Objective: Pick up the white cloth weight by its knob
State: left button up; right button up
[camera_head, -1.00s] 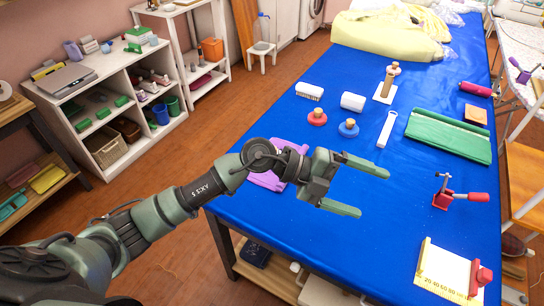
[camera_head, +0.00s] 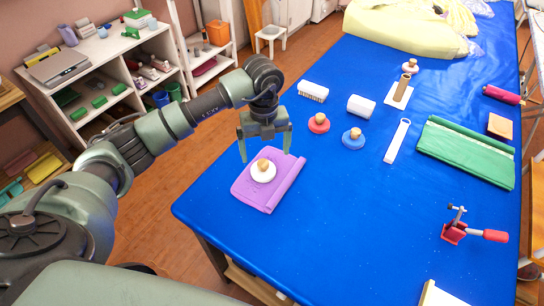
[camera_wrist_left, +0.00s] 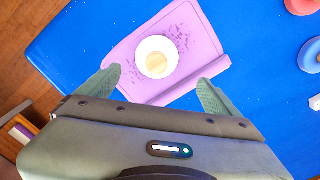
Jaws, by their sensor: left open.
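The white cloth weight (camera_head: 257,178) is a round disc with a wooden knob (camera_head: 263,165), sitting upright on a folded purple cloth (camera_head: 287,186) near the table's left edge. My left gripper (camera_head: 265,153) points down just behind and above the weight in the head view, fingers open and empty. In the left wrist view the weight (camera_wrist_left: 142,62) and its knob (camera_wrist_left: 157,64) lie ahead of my open left gripper (camera_wrist_left: 159,80), between the lines of the two fingers and apart from them. My right gripper is not in view.
A red weight (camera_head: 319,127) and a blue weight (camera_head: 352,143) stand to the right. A red clamp (camera_head: 455,232) stands at front right. The blue table (camera_head: 340,230) is bare in front.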

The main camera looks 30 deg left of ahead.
aim_at(263, 162)
pick_arm(q)
jog(key=shift+w+a+f, duration=0.1)
jog(key=shift+f, duration=0.45)
jog(key=shift+s+a+f+p, duration=0.2)
jog(key=shift+f+p, duration=0.2)
jog(key=shift+f, duration=0.25)
jog(key=shift+s+a+f+p, duration=0.15)
jog(key=shift+f+p, duration=0.25)
jog(key=shift+f, duration=0.2)
jog(key=f, duration=0.2)
jog(key=shift+w+f+p, duration=0.25)
jog(key=shift+f+p, duration=0.1)
jog(key=shift+f, duration=0.5)
jog(key=c, duration=2)
jog(key=shift+w, duration=0.1)
grip_shut()
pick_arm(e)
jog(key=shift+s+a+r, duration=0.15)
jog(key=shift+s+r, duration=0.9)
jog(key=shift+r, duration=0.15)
